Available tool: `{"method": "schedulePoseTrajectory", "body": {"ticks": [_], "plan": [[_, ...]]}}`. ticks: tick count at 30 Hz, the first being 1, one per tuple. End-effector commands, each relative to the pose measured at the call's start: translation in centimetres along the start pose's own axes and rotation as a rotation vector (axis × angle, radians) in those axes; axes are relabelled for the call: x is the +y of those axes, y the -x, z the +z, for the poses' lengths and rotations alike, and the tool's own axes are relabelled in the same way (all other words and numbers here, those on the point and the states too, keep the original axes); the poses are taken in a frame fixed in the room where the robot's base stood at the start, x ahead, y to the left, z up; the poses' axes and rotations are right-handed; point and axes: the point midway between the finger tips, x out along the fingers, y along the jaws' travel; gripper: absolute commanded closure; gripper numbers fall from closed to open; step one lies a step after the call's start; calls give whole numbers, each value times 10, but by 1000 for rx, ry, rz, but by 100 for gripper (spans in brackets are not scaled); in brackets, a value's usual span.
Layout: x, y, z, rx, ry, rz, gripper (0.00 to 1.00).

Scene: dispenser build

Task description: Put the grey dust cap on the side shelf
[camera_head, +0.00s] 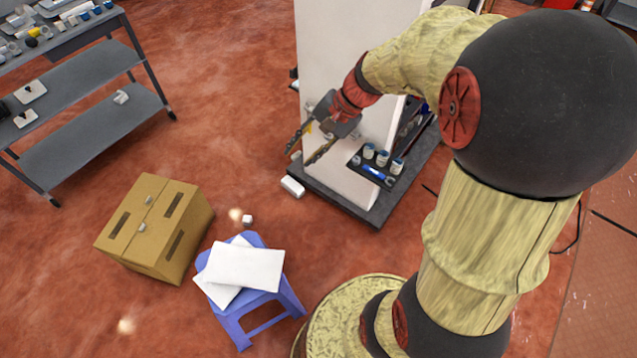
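My gripper (299,157) is in front of the white panel (340,60), its two dark fingers spread apart and pointing down to the left. Nothing shows between the fingertips. A small dark side shelf (385,183) juts from the panel to the right of my gripper. On it stand several small jars (382,158), some blue pieces (374,173) and a small greyish round piece (356,160) at its left end. That piece may be the grey dust cap, but it is too small to tell.
The panel stands on a dark base (340,203); a white block (292,187) lies beside it. A grey rack (90,135) is upper left.

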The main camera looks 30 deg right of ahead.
Motion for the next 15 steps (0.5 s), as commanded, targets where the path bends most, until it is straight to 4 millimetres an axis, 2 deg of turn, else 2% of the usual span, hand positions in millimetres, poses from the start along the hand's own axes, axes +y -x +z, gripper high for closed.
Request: {"method": "schedulePoseTrajectory", "body": {"ticks": [1, 6, 9, 15], "plan": [[-3, 10, 25, 27, 103, 35, 67], [7, 38, 87, 126, 419, 156, 67], [18, 54, 117, 192, 602, 217, 67], [41, 85, 153, 331, 911, 306, 67]]}}
